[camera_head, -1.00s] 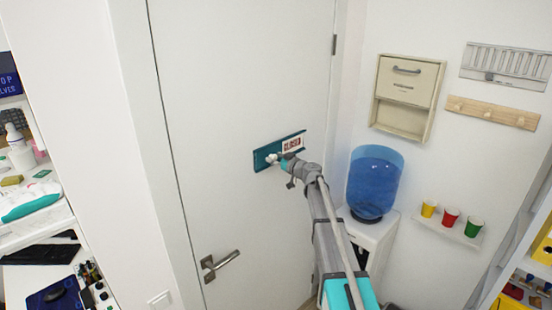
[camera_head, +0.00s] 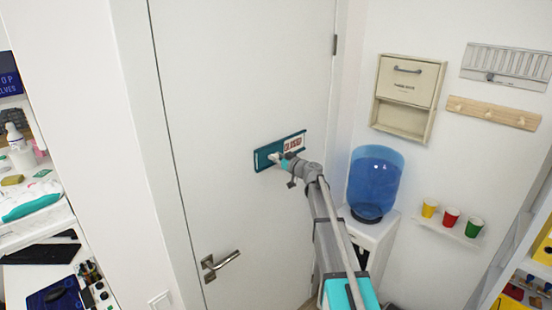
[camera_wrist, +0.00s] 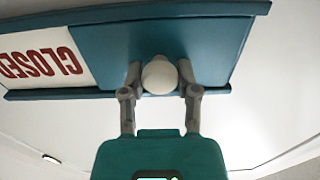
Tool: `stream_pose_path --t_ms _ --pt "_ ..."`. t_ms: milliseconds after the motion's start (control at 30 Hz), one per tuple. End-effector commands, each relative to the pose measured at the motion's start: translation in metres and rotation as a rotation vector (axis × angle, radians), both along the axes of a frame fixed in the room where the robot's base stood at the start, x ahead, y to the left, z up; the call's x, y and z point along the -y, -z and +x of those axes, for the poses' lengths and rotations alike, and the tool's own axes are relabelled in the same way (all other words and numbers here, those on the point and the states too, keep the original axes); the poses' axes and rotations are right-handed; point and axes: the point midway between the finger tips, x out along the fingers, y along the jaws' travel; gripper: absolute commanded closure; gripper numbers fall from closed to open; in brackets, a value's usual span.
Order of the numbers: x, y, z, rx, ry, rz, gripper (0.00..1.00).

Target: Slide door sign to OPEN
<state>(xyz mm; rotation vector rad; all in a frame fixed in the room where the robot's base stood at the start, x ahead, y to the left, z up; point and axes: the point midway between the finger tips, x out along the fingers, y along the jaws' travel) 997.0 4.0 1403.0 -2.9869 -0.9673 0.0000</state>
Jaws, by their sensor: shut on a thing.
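The door sign is a long teal holder (camera_head: 263,163) fixed slightly tilted on the white door. Its right part shows a white panel with red CLOSED lettering (camera_head: 292,144); a teal sliding cover covers the left part. In the wrist view the sign is upside down, with CLOSED (camera_wrist: 40,62) at left and the teal cover (camera_wrist: 110,50) beside it. A round white knob (camera_wrist: 159,76) stands out from the cover. My gripper (camera_wrist: 160,80) is shut on the knob, one finger on each side. It also shows at the sign in the head view (camera_head: 277,160). No OPEN lettering is visible.
A lever handle (camera_head: 220,264) sits on the door below the sign. A blue water bottle (camera_head: 375,184) stands on a white dispenser right of the door. A beige wall box (camera_head: 407,82) and a shelf with cups (camera_head: 450,217) are farther right. A cluttered desk is at left.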

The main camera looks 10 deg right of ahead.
Motion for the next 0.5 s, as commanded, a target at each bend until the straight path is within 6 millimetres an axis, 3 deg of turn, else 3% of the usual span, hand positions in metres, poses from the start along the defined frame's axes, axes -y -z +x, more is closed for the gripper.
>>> stream_pose_path --t_ms 233,500 --pt "0.010 0.001 0.013 0.000 0.000 -0.004 1.00" --pt "0.058 0.000 0.050 0.000 0.000 -0.003 1.00"
